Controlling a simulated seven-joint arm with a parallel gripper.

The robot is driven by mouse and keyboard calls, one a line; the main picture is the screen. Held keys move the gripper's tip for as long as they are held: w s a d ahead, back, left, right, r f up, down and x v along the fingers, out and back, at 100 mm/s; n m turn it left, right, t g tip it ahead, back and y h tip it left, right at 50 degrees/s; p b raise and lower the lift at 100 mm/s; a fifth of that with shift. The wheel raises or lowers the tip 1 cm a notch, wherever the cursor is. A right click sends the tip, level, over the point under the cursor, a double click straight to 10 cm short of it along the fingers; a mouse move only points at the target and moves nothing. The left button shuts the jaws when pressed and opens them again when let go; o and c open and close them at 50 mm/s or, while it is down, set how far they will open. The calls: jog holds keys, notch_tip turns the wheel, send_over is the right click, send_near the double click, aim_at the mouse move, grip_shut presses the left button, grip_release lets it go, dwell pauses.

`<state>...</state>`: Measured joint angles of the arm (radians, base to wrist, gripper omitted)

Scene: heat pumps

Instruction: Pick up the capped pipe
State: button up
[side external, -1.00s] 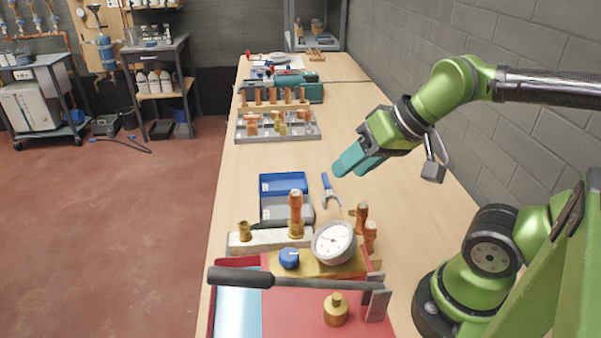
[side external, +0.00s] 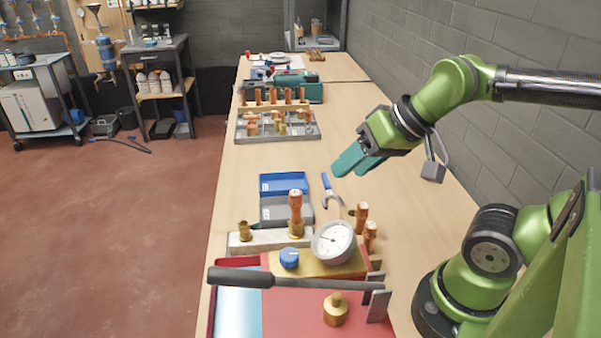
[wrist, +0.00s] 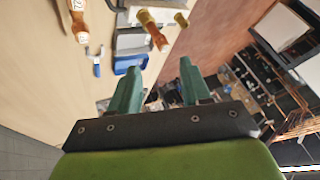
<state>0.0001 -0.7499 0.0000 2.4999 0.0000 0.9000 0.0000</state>
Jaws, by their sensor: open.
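I cannot tell for sure which piece is the capped pipe. An upright copper pipe piece (side external: 296,207) with a wider top stands in a brass fitting on the grey block. Two more short copper pieces, one behind (side external: 361,214) and one in front (side external: 370,235), stand right of it beside the gauge. The wrist view shows a copper piece with a pale marked end (wrist: 78,22) and a copper piece on brass (wrist: 153,32). My gripper (side external: 343,172) is open and empty above the table, beyond these pieces. Its teal fingers (wrist: 158,68) are apart with nothing between them.
A blue-and-grey tray (side external: 285,185) and a blue-handled tool (side external: 328,188) lie near my gripper. A parts tray (side external: 245,136) and a rack of copper pieces (side external: 274,103) are farther back. The right table side is clear.

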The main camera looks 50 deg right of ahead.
jog(key=shift+o, duration=0.8)
jog(key=n+g+h, duration=0.1)
jog(key=n+g, duration=0.5)
jog(key=n, duration=0.1)
send_over(294, 192)
jog(key=a, duration=0.1)
notch_tip(294, 192, up, 3)
jog(key=n+g+h, duration=0.1)
jog(key=n, duration=0.2)
notch_tip(294, 192, down, 11)
jog(key=shift+f, duration=0.2)
jog(key=shift+d+f, duration=0.25)
jog(key=shift+f, duration=1.1)
jog(key=shift+d+f, duration=0.25)
jog(key=shift+f, duration=1.05)
